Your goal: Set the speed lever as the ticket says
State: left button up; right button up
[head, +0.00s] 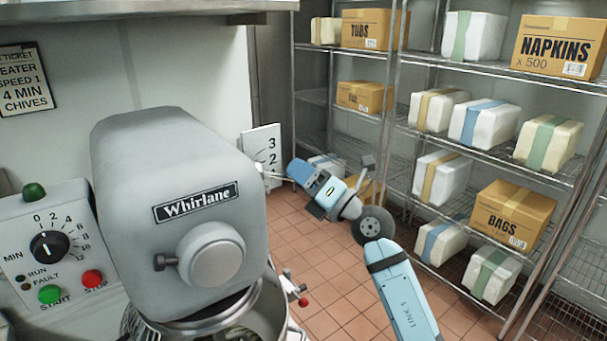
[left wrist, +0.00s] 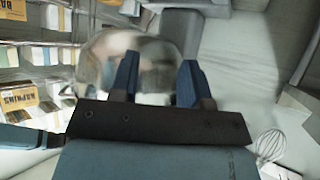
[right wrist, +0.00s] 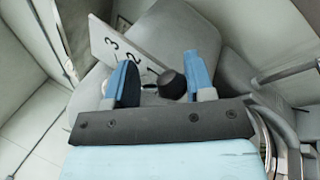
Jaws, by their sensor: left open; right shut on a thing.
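The ticket (head: 24,80) on the wall at the left reads beater, speed 1, 4 min, chives. The speed plate (head: 262,148) stands at the mixer's far side; 3 and 2 show on it. In the right wrist view the plate (right wrist: 104,42) shows 3, 2 and 1. The speed lever's black knob (right wrist: 172,84) is between my right fingers, beside the 1. My right gripper (head: 272,176) is shut on the lever, in the right wrist view (right wrist: 161,78) too. The lever is hidden in the head view. My left gripper (left wrist: 156,78) is open and empty.
The grey mixer (head: 170,190) fills the left middle, with its bowl (head: 262,312) below. A control box (head: 60,250) with a dial and buttons stands at the left. Wire shelves (head: 480,150) with boxes and packs stand behind. Tiled floor (head: 335,290) lies between.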

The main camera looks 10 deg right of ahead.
jog(key=shift+a+f, duration=0.15)
jog(key=shift+f, duration=0.05)
jog(key=o, duration=1.1)
jog(key=shift+o, duration=0.8)
jog(key=shift+s, duration=0.1)
jog(key=shift+a+r, duration=0.1)
jog(key=shift+r, duration=0.1)
jog(key=shift+s+d+f, duration=0.15)
jog(key=shift+s+d, duration=0.05)
jog(key=shift+d, duration=0.1)
jog(key=b+v, duration=0.2)
jog(key=v, duration=1.1)
jog(key=shift+s, duration=0.1)
